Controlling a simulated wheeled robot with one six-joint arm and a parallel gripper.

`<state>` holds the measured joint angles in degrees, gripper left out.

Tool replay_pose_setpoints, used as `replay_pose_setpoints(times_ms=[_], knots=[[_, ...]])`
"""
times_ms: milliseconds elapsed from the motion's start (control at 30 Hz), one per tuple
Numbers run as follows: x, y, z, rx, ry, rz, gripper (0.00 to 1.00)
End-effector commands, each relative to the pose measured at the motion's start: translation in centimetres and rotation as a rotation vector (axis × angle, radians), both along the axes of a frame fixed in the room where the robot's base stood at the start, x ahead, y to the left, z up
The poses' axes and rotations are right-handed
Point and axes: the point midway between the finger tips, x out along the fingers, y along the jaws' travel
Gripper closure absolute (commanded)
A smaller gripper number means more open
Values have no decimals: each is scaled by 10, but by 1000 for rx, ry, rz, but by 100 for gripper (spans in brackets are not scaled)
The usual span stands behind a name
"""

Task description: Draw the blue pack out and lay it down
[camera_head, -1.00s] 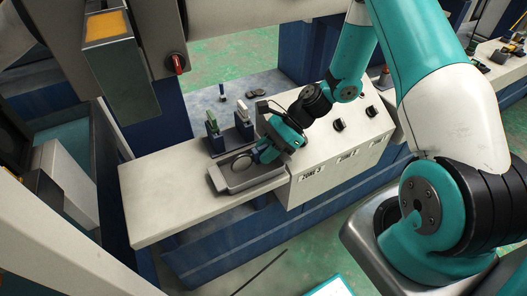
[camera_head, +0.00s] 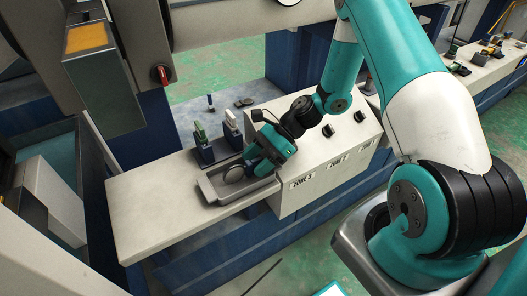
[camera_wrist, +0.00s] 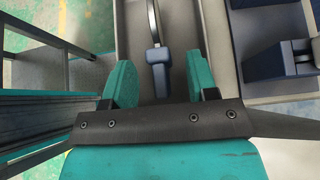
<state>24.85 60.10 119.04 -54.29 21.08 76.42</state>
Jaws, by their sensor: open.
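My gripper (camera_wrist: 160,75) is open, its two teal fingers apart. It is low over the grey tray (camera_head: 207,190), as the head view shows. Between the fingers in the wrist view is the blue handle (camera_wrist: 158,58) of a round-headed tool, with gaps on both sides. The tool's round head (camera_head: 235,174) shows in the tray in the head view; from the wrist it looks thin, nearly edge-on. Behind the tray, a green upright piece (camera_head: 199,131) and a pale upright piece (camera_head: 230,118) stand in dark blue holders. I cannot tell which thing is the blue pack.
The sloped panel (camera_head: 310,172) marked with zones is right of the tray. The pale bench top (camera_head: 145,215) is bare to the left. A small dark blue upright object (camera_head: 210,101) and dark round pieces (camera_head: 244,102) lie farther back.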

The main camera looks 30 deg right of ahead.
Motion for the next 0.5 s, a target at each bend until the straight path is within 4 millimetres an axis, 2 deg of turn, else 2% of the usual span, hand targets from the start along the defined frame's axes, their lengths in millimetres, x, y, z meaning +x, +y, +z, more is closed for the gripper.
replay_pose_setpoints(times_ms=[167,500], knots=[[1,-19,12,-1,-3,-5,47],[1,-91,59,-3,-5,-5,47]])
